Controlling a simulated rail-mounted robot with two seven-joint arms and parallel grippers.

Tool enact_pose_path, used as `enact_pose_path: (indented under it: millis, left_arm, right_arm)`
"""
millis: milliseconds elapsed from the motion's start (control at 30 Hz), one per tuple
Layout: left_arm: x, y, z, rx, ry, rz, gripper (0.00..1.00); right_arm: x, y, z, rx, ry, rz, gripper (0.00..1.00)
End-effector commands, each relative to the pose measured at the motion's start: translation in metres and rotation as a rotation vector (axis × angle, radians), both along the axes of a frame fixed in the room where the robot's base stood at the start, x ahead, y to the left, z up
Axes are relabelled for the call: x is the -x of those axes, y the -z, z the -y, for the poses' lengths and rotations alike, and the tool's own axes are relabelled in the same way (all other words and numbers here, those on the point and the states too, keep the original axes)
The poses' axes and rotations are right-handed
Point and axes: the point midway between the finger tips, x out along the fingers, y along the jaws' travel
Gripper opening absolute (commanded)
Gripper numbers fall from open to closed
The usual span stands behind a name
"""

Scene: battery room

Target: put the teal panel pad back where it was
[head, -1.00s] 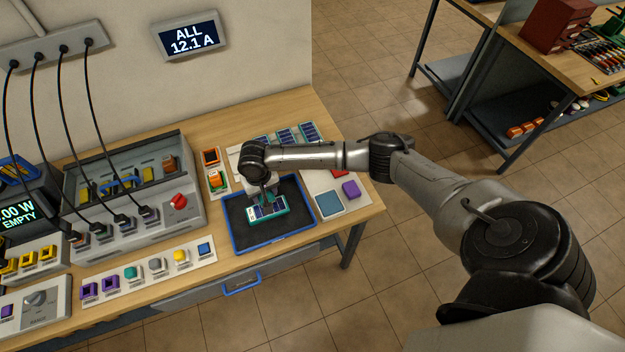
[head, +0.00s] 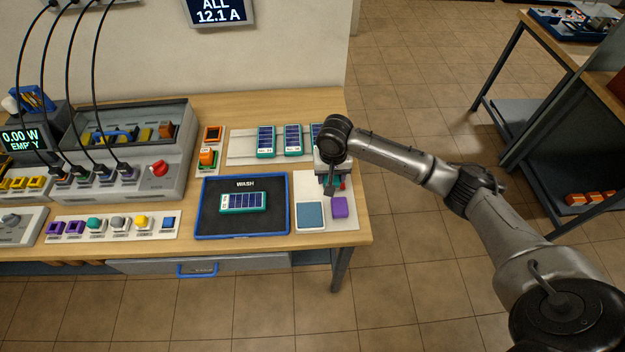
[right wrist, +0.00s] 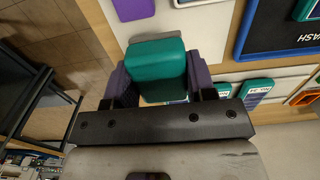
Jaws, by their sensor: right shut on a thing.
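My right gripper (head: 331,188) hangs over the back of the white pad board (head: 348,222) at the right of the bench. In the right wrist view the right gripper (right wrist: 157,78) is shut on the teal panel pad (right wrist: 155,52), a rounded block held between the two fingers. In the head view the gripper mostly hides the pad. I cannot tell whether the pad touches the board. A blue square pad (head: 310,215) and a purple pad (head: 339,207) lie at the board's front; a red pad (head: 342,184) shows partly beside the gripper. My left gripper is not in view.
The blue-rimmed wash tray (head: 202,205) stands left of the board with a teal-framed solar panel (head: 243,202) in it. Several similar panels (head: 292,140) stand in a row behind. The bench's right edge is close to the board.

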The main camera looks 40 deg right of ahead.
Motion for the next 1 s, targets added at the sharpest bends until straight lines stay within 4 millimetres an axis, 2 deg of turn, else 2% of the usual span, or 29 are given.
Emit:
enact_pose_path:
  millis: [33, 200, 400, 567, 767, 1000]
  left_arm:
    - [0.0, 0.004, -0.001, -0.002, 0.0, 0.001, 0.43]
    - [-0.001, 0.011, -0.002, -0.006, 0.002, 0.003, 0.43]
    - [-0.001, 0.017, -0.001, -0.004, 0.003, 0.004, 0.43]
    - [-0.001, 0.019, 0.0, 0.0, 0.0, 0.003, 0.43]
    - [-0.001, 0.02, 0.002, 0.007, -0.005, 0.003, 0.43]
    - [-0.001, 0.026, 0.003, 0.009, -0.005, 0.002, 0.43]
  right_arm:
    - [-0.013, 0.008, -0.003, -0.003, 0.002, 0.001, 0.32]
    - [-0.048, 0.03, -0.007, -0.002, 0.001, 0.0, 0.32]
    - [-0.075, 0.046, -0.01, -0.002, 0.001, 0.001, 0.32]
    - [-0.085, 0.051, -0.011, -0.001, -0.001, 0.001, 0.32]
    - [-0.087, 0.057, -0.012, 0.0, -0.001, 0.0, 0.32]
    - [-0.086, 0.086, -0.011, 0.001, -0.001, -0.002, 0.32]
